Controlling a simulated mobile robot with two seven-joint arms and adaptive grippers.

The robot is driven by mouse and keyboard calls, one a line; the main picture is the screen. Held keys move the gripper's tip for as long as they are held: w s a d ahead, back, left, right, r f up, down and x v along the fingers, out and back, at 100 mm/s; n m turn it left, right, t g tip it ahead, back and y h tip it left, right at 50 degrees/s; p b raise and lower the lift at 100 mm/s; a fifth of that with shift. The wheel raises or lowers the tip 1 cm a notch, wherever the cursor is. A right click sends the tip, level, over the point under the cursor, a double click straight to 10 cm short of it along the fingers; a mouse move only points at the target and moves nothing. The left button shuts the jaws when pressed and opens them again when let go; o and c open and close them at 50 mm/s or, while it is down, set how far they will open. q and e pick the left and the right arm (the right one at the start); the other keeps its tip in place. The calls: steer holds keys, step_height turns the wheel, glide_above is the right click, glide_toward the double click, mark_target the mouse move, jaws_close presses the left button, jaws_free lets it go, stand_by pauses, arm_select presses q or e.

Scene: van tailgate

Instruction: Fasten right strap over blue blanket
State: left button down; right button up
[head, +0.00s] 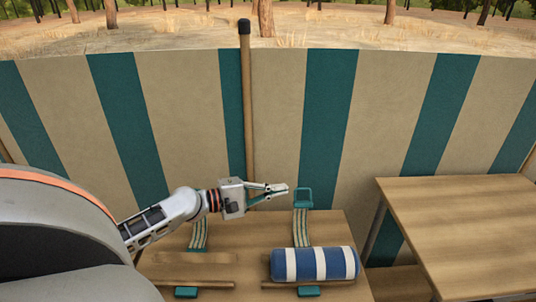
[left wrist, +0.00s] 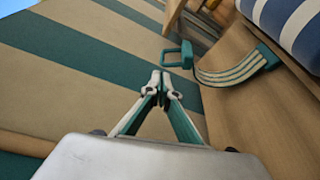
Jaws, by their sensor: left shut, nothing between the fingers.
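The blue blanket (head: 307,265) is a roll with white bands, lying across the front right of the wooden table. It also shows in the left wrist view's top right (left wrist: 303,38). The right strap (head: 301,229) is cream with dark stripes and sits behind the blanket. Its teal buckle (head: 303,197) stands up at the table's back edge, open loop outward. A teal catch (head: 308,291) is in front of the blanket. My left gripper (head: 285,189) is shut and empty, just left of the buckle, apart from it. In the left wrist view, its tips (left wrist: 161,86) are below the buckle (left wrist: 177,56). My right gripper is not in view.
A second strap (head: 198,234) lies on the table's left, with another teal catch (head: 187,292) in front. Wooden rods lie along the front. A wooden pole (head: 247,120) stands before the striped cloth wall (head: 190,100). Another table (head: 470,220) is at right.

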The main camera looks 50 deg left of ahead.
arm_select(q)
steer(key=shift+x, duration=1.65)
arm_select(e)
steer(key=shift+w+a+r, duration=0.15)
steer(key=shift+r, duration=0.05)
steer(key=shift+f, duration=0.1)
